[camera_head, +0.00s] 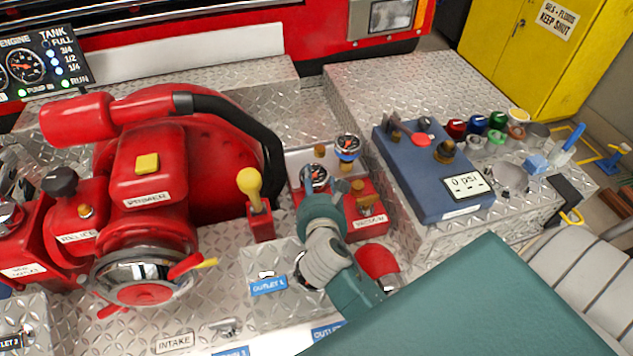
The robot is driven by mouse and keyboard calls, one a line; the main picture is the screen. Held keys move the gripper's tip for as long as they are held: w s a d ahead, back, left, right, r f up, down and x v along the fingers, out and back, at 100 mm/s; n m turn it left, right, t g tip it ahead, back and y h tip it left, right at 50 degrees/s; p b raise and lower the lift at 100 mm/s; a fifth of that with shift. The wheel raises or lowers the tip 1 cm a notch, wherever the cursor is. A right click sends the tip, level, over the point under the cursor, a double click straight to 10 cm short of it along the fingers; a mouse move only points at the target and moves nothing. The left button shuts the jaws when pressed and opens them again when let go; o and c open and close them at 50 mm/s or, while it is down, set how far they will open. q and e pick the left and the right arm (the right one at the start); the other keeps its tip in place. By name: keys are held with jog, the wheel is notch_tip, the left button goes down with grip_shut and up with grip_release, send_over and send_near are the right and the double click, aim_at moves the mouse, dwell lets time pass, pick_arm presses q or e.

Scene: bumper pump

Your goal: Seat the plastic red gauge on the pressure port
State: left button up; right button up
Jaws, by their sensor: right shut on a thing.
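The red gauge (319,176) shows as a small round dial with a dark face, over the left part of a red manifold block (366,227). My right gripper (309,186) is shut on it, reaching up from the lower right. The gripper and wrist hide the gauge's lower part and whatever lies under it, so I cannot tell whether it touches a port. Brass fittings (358,187) stand on the block to the right of the gauge. A second gauge with a blue body (348,155) stands upright behind. My left gripper is not in view.
A large red pump (150,200) fills the left, with a yellow-knobbed lever (250,183) close to my wrist. A blue test box (425,172) reading 0 PSI stands right of the block. Several coloured caps (497,121) sit beyond it. My teal arm covers the lower right.

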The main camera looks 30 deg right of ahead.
dwell(0.4)
jog(key=o, duration=1.7)
jog(key=shift+c, duration=0.2)
jog(key=shift+s+f, duration=0.1)
jog(key=shift+f, duration=0.1)
jog(key=v, duration=0.8)
jog(key=shift+r, duration=0.15)
